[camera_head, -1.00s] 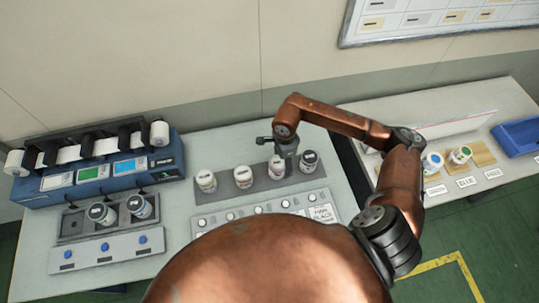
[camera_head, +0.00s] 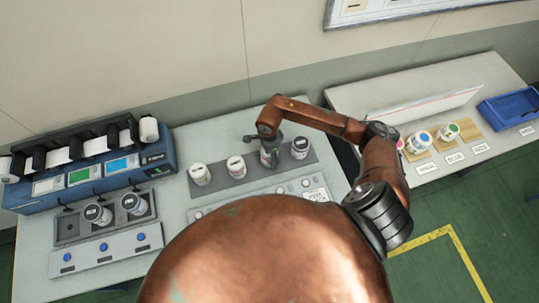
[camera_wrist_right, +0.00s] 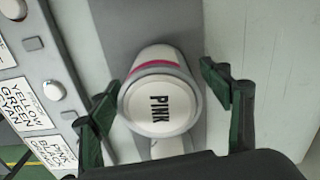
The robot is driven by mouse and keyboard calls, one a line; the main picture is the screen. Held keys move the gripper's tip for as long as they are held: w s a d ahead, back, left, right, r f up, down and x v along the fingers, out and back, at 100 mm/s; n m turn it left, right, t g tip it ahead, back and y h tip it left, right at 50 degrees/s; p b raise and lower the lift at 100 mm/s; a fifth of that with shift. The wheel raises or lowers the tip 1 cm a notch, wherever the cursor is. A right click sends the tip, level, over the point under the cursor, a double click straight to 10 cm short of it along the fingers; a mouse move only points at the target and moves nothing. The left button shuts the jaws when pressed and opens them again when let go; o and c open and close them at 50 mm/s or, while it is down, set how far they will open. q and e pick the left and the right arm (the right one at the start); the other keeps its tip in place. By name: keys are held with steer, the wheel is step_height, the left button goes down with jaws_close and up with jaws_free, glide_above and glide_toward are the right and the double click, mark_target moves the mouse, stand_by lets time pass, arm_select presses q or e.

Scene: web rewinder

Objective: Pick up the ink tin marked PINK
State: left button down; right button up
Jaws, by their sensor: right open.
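The tin marked PINK (camera_wrist_right: 158,105) is white with a pink band and a black label on its lid, standing in a row on a grey rack (camera_wrist_right: 121,30). In the wrist view my right gripper (camera_wrist_right: 163,100) is open, with one green-black finger on each side of the tin. I cannot tell whether either finger touches it. In the head view my right gripper (camera_head: 272,147) hangs over that row and partly hides the third tin. My left gripper is not in view.
A button panel with labels (camera_wrist_right: 35,105) lies in front. A blue printing unit (camera_head: 95,175) is left; a second table (camera_head: 440,100) with tins and a blue tray (camera_head: 508,110) is right.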

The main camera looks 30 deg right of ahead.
steer(key=shift+c, duration=0.3)
steer(key=c, duration=1.6)
